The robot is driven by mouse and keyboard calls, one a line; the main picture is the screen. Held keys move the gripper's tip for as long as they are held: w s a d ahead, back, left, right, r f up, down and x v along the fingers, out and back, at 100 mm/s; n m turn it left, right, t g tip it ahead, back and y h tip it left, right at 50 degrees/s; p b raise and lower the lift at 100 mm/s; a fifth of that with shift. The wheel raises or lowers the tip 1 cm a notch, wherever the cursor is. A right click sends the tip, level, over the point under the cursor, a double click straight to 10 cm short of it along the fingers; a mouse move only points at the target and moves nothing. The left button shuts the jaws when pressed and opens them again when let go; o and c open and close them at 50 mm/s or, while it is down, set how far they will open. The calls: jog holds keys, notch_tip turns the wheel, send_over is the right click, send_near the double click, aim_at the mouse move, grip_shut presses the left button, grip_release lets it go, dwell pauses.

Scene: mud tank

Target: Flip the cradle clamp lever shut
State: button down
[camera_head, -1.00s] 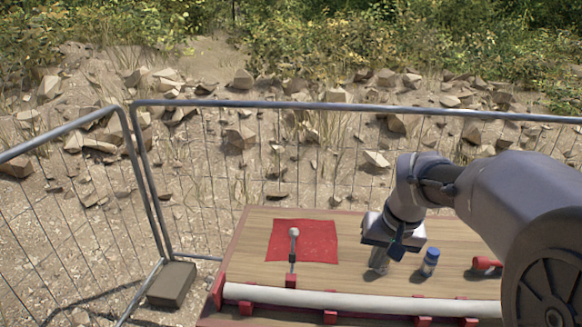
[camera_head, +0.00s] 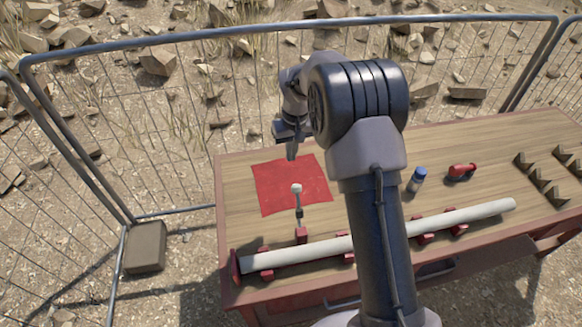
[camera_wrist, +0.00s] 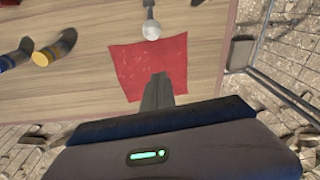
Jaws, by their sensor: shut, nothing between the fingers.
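The clamp lever (camera_head: 298,200) stands up from its red base (camera_head: 301,235) beside the cradled pipe, with a pale round knob on top. In the wrist view the lever's knob (camera_wrist: 151,30) shows beyond the fingers, past the far edge of the red cloth. The long white pipe (camera_head: 390,231) lies in several red cradles along the table's front. My gripper (camera_head: 291,153) is over the back part of the red cloth, behind the lever and apart from it. In the wrist view its fingers (camera_wrist: 157,84) are together and empty.
The red cloth (camera_head: 285,198) lies flat on the wooden table (camera_head: 480,150). A blue-capped bottle (camera_head: 417,180) and a red object (camera_head: 462,171) stand to the right. Dark angular pieces (camera_head: 541,181) sit at the far right. A wire fence (camera_head: 180,120) runs behind the table.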

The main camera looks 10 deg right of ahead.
notch_tip(320, 180, down, 8)
jog(key=s+b, duration=0.1)
jog(key=s, duration=0.1)
jog(key=shift+s+b, duration=0.4)
jog(key=shift+f+b, duration=0.1)
jog(key=shift+b, duration=0.25)
